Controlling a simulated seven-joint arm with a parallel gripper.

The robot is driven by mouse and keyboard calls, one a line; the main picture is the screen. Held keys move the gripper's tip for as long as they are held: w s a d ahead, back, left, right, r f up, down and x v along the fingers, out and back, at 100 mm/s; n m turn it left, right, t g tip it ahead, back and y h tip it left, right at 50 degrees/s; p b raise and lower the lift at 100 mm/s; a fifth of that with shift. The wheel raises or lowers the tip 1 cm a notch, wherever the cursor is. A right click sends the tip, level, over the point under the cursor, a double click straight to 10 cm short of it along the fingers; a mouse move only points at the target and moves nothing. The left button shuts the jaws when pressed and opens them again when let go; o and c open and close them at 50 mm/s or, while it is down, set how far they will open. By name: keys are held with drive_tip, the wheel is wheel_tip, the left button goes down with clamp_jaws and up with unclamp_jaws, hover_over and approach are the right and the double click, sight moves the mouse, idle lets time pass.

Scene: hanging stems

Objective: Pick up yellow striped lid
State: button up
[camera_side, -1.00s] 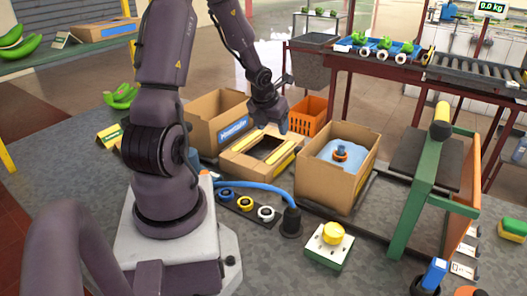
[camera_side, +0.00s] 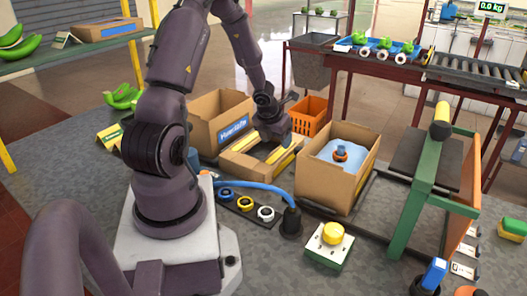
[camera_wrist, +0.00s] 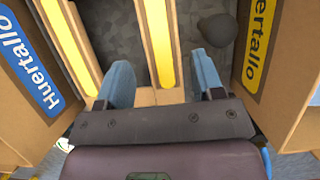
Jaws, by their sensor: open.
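The yellow striped lid (camera_side: 235,163) is a cardboard frame with an open middle and yellow bands along its sides. It lies between two cardboard boxes in the side view. In the wrist view, one banded side (camera_wrist: 158,40) shows between my fingers and the other banded side (camera_wrist: 67,42) lies to the left. My gripper (camera_wrist: 162,82) is open, with a blue finger on either side of the nearer band. In the side view, my gripper (camera_side: 280,138) is low over the lid's far right part and hides some of it. I cannot tell whether the fingers touch the lid.
A box with a blue label (camera_side: 212,130) stands left of the lid. A box (camera_side: 325,182) holding a pale blue bag stands close on the right. An orange crate (camera_side: 306,116) is behind. A blue hose (camera_side: 258,187) and colored rings (camera_side: 245,203) lie in front.

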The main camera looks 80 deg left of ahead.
sight(281, 152)
drive_tip(key=shift+x, duration=3.65)
drive_tip(key=c, duration=0.6)
